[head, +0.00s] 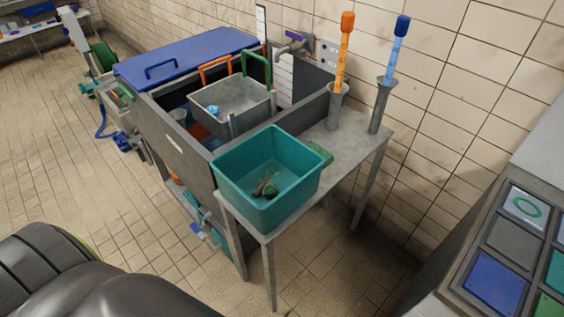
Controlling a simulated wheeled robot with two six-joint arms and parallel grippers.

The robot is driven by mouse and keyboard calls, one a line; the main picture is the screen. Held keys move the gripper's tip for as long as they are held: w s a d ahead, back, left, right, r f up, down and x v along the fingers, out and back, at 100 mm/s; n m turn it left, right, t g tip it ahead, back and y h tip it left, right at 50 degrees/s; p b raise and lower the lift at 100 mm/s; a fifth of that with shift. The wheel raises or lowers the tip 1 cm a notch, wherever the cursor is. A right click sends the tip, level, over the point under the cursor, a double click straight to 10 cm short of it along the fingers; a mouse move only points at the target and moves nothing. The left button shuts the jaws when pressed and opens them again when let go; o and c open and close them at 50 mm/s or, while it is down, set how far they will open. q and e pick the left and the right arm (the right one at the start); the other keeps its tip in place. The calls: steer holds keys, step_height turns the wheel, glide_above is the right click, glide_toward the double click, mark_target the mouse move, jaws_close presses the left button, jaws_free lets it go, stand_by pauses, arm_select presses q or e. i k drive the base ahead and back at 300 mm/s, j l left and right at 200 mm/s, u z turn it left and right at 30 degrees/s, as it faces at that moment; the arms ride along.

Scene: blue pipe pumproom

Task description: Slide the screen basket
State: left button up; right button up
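The screen basket appears to be the grey, open-topped box (253,117) sitting in the upper part of the grey tank (185,160). It has an orange handle (214,64) and a green handle (268,64) standing up at its back. A small light-blue item (213,110) lies inside it. The tank's rear part is covered by a blue lid (190,53) with a blue bar handle. Neither of my grippers is in view.
A teal bin (240,188) with small dark items inside stands on the grey side table (350,148), close to the tank. Orange (344,50) and blue (397,50) tools stand in holders there. A panel of coloured tiles (505,240) is at right.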

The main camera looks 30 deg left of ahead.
mark_target(249, 100)
steer(key=u, duration=1.25)
